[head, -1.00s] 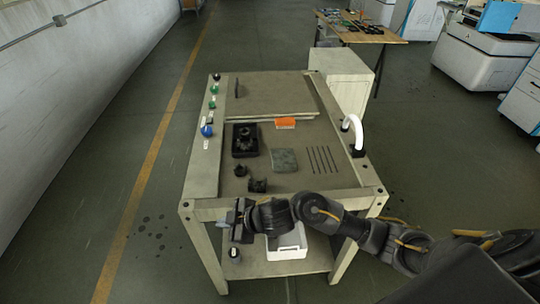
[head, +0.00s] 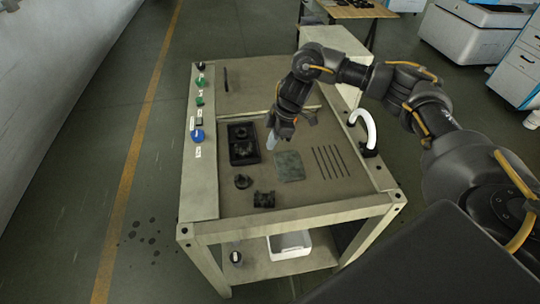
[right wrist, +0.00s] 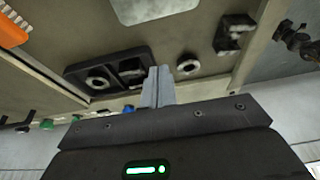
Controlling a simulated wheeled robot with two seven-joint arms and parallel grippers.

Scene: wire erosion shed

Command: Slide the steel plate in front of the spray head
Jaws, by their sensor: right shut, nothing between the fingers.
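The steel plate (head: 289,166) is a grey-green square lying flat on the table, right of the black fixture tray. Part of it shows at the top of the right wrist view (right wrist: 155,8). A white curved spout (head: 366,125) on a black base stands at the table's right edge; it looks like the spray head. My right gripper (head: 270,141) is shut and empty, its pale fingers pointing down near the plate's far left corner, apart from it in the picture. Its shut fingers also show in the right wrist view (right wrist: 158,86). My left gripper is not in view.
A black fixture tray (head: 236,159), a small round part (head: 243,181) and a black block (head: 264,199) lie left of the plate. Several thin dark rods (head: 331,161) lie between plate and spout. An orange brush (right wrist: 12,30) shows in the right wrist view.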

